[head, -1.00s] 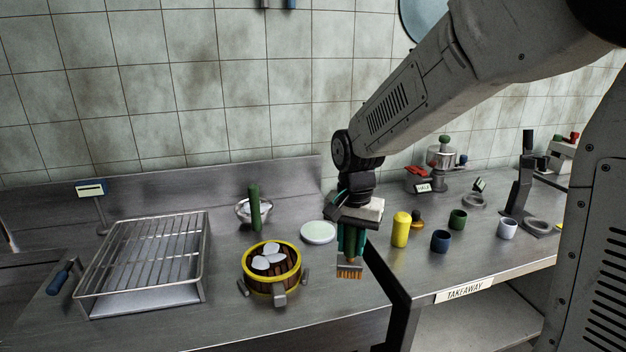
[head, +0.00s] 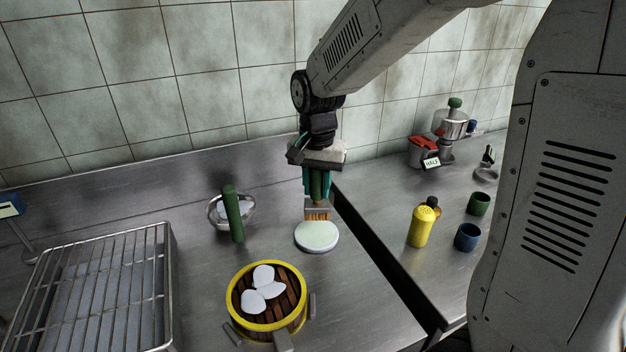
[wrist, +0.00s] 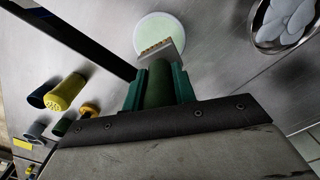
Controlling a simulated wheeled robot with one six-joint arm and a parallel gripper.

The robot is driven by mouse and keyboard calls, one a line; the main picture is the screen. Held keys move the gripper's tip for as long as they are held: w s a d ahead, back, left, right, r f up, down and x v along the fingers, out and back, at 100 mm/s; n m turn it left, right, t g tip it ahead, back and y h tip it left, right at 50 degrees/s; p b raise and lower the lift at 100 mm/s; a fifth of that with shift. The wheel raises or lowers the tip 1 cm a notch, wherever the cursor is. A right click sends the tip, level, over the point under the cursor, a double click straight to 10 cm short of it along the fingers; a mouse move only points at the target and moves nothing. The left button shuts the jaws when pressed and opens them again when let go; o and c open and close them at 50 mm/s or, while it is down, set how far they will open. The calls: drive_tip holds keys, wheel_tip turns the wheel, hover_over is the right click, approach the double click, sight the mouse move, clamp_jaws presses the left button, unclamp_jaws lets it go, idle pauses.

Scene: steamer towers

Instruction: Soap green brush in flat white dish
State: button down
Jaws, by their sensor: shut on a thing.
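My gripper (head: 317,182) is shut on the green brush (head: 318,208), which points bristles down with a metal band above tan bristles. The flat white dish (head: 317,238) stands on the steel counter, with a pale green surface inside its white rim. In the head view the bristles are over the dish's back part; I cannot tell whether they touch it. In the wrist view the green brush handle (wrist: 159,85) is between my gripper's teal fingers, and the bristle end overlaps the near edge of the dish (wrist: 160,30).
A yellow-rimmed steamer (head: 268,330) with white pieces stands in front left of the dish. A wire rack (head: 95,290) is far left. A dark gap between counters and a yellow shaker (head: 421,228) lie right.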

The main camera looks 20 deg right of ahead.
sight(317, 199)
drive_tip(key=shift+s+a, duration=0.1)
drive_tip(key=shift+f, duration=2.2)
drive_tip(key=shift+s+f, duration=0.1)
drive_tip(key=shift+f, duration=0.3)
idle(0.5)
drive_tip(key=shift+r, duration=3.05)
